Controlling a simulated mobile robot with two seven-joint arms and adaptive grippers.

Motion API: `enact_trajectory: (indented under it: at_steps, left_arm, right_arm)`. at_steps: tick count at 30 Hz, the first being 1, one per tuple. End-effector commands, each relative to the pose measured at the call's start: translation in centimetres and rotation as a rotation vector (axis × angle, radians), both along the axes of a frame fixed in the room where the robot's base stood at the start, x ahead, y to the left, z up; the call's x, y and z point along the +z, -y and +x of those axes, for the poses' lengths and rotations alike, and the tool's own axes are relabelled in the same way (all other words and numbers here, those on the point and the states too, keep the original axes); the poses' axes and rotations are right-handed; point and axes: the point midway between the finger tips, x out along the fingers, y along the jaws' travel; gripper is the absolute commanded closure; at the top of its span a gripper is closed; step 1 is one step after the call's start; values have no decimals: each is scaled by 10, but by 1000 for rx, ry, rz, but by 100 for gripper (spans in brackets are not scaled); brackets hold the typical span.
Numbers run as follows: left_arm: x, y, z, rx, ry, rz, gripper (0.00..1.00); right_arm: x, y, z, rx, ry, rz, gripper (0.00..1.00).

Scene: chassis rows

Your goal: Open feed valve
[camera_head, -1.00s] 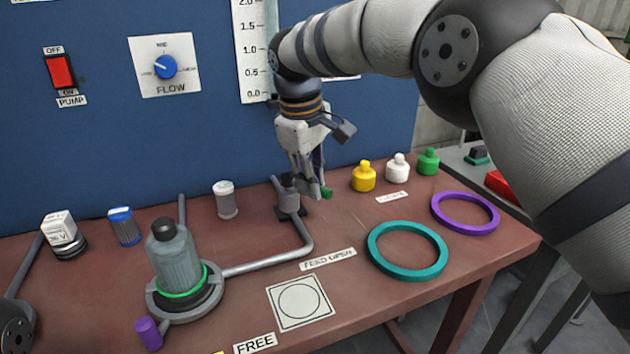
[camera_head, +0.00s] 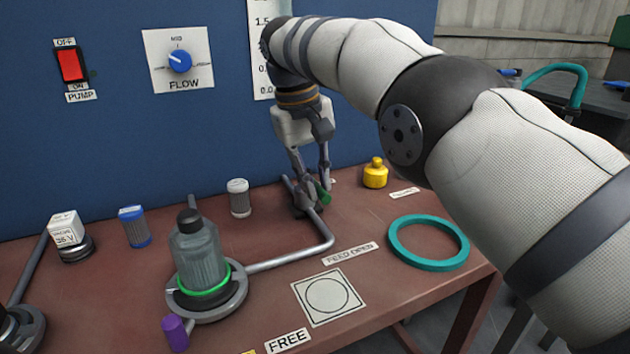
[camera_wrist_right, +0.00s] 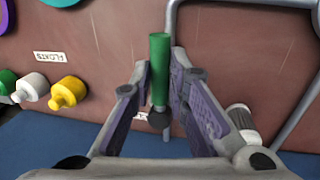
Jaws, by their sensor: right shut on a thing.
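The feed valve (camera_head: 303,208) is a small dark grey fitting on the grey pipe at the back of the bench. Its lever has a green grip (camera_head: 325,193), which also shows in the right wrist view (camera_wrist_right: 159,70). My right gripper (camera_head: 313,190) reaches down over the valve. In the right wrist view its two fingers (camera_wrist_right: 160,75) stand on either side of the lever, shut on it near the green grip. The label FEED OPEN (camera_head: 350,254) lies on the bench in front of the pipe. My left gripper is not in view.
A grey vessel (camera_head: 197,257) with a green ring stands in a round base left of the pipe. A pale-topped canister (camera_head: 239,198) stands left of the valve. The blue panel (camera_head: 220,130) is close behind.

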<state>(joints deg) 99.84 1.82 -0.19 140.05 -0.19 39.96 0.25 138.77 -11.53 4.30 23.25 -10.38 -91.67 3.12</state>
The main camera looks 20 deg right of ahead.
Motion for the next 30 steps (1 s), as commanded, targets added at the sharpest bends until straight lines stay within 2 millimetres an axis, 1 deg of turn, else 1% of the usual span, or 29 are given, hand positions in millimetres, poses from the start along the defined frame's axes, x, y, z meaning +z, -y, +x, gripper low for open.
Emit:
enact_trajectory:
  at_steps: [13,14,15,16,30]
  left_arm:
    - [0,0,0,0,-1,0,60]
    - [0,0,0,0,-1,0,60]
    - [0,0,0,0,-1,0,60]
    - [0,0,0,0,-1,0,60]
    - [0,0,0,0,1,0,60]
  right_arm:
    - [-1,0,-1,-12,-4,1,100]
    - [-1,0,-1,-12,-4,1,80]
    - [-1,0,-1,-12,-4,1,71]
    - [-1,0,-1,-12,-4,1,64]
    - [0,0,0,-4,-1,1,64]
